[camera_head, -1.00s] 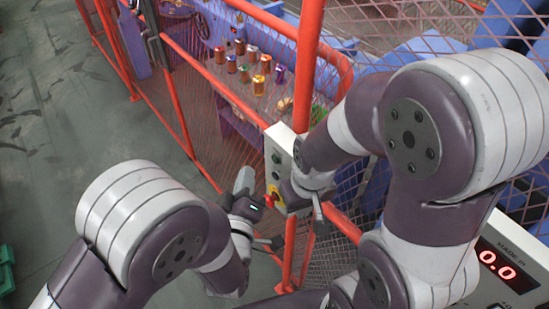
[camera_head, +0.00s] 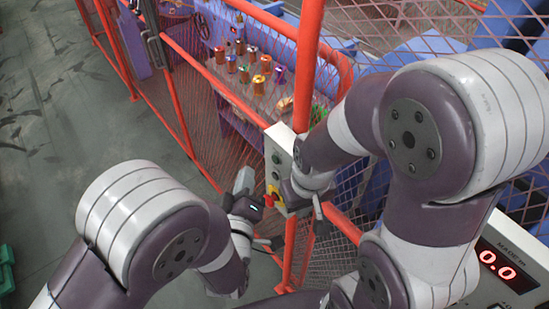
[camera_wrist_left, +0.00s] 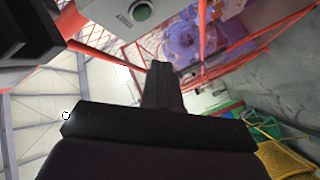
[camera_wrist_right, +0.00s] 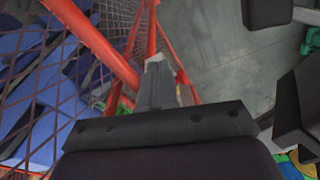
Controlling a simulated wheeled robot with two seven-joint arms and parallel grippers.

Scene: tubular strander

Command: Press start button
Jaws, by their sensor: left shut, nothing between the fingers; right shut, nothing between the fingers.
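A pale control box (camera_head: 279,147) is fixed to an orange post. It has dark green round buttons (camera_head: 276,158) on its face and a red knob on yellow (camera_head: 270,199) low down. In the left wrist view a green button (camera_wrist_left: 141,11) shows at the top edge, with a small label I cannot read surely. My left gripper (camera_head: 244,179) is shut and empty, just left of the box, its fingers pointing up; contact cannot be told. My right gripper (camera_head: 318,208) is shut and empty, just right of the box's lower part. My right arm hides part of the box.
Orange-framed mesh fencing (camera_head: 177,95) runs behind and beside the box. Several coloured spools (camera_head: 261,80) stand behind it. A panel with a red digital display (camera_head: 496,264) is at lower right. Open grey floor (camera_head: 60,120) lies on the left.

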